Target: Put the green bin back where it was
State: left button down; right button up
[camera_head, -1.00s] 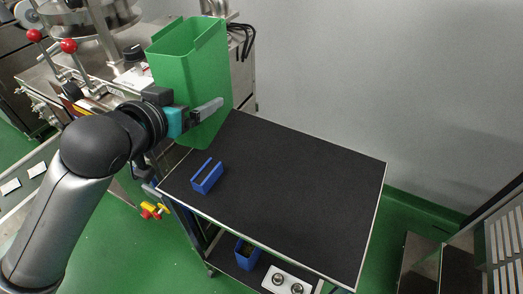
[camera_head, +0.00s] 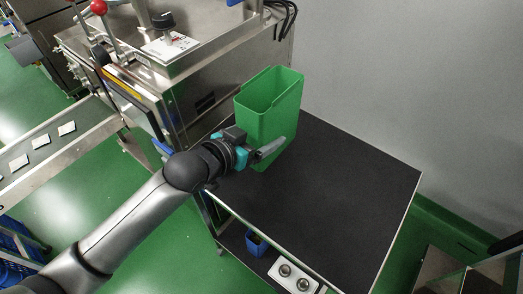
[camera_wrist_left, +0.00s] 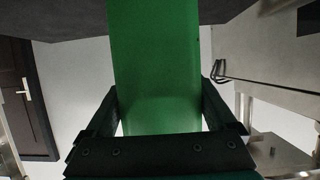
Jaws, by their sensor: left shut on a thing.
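The green bin (camera_head: 270,112) is upright with its open top facing up, at the far left corner of the black-topped table (camera_head: 345,190). My left gripper (camera_head: 262,152) is shut on the near lower part of the bin. In the left wrist view the green bin (camera_wrist_left: 155,65) fills the space between the fingers of my left gripper (camera_wrist_left: 160,120). I cannot tell whether the bin's bottom touches the table top. The small blue holder on the table top is not visible now. My right gripper is not in view.
A steel machine (camera_head: 190,75) stands just left of the bin. A conveyor (camera_head: 62,135) with several white packets runs at the left. A grey wall (camera_head: 420,75) is behind the table. A dark blue bin (camera_head: 257,243) sits on the lower shelf. The table's middle and right are clear.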

pick_arm(q)
jog(key=shift+f+b, duration=0.6)
jog(key=shift+f, duration=1.8)
jog(key=shift+f, duration=0.2)
grip_release()
jog(key=shift+r, duration=0.2)
jog(key=p+v, duration=0.2)
jog(key=v, duration=1)
